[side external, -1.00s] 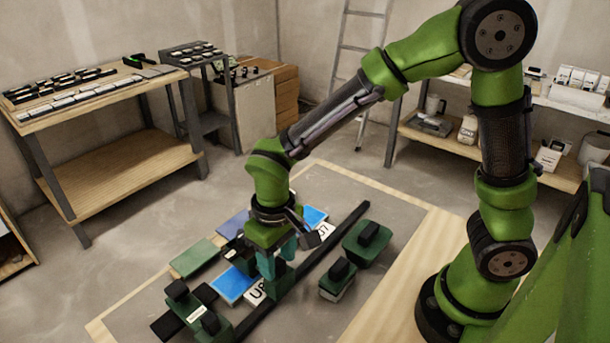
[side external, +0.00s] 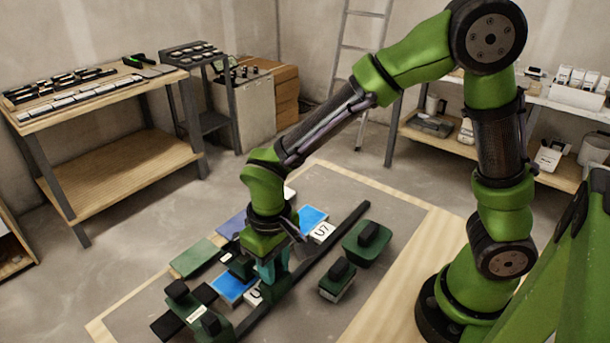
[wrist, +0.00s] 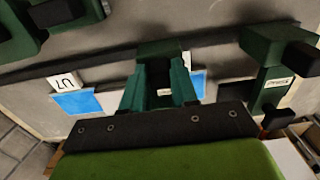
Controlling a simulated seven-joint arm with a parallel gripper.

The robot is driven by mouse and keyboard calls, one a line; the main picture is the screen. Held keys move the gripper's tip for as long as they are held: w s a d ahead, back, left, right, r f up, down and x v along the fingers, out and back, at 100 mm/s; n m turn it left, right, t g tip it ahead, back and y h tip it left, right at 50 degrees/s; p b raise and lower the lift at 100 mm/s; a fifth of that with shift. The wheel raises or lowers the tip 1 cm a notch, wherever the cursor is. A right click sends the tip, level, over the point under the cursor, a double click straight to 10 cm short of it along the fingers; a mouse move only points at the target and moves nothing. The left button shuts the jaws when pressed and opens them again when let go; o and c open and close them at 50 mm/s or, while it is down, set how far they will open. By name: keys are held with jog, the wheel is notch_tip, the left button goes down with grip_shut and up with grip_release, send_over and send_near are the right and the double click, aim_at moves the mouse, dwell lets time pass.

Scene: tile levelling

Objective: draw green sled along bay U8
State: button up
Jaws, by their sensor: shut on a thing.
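My gripper (side external: 272,268) points down over the dark rail (side external: 340,228). In the wrist view its two teal fingers (wrist: 160,88) are closed on the black grip of the green sled (wrist: 160,48), which sits at the rail.
Two green blocks with black knobs, one larger (side external: 367,245) and one smaller (side external: 337,281), stand right of the rail. A labelled green block (side external: 207,325) stands at the rail's near end. A green tile (side external: 195,258) lies at left.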

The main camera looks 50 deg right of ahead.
jog(key=shift+a, duration=2.15)
jog(key=o, duration=0.9)
jog(key=shift+c, duration=0.2)
notch_tip(320, 180, up, 7)
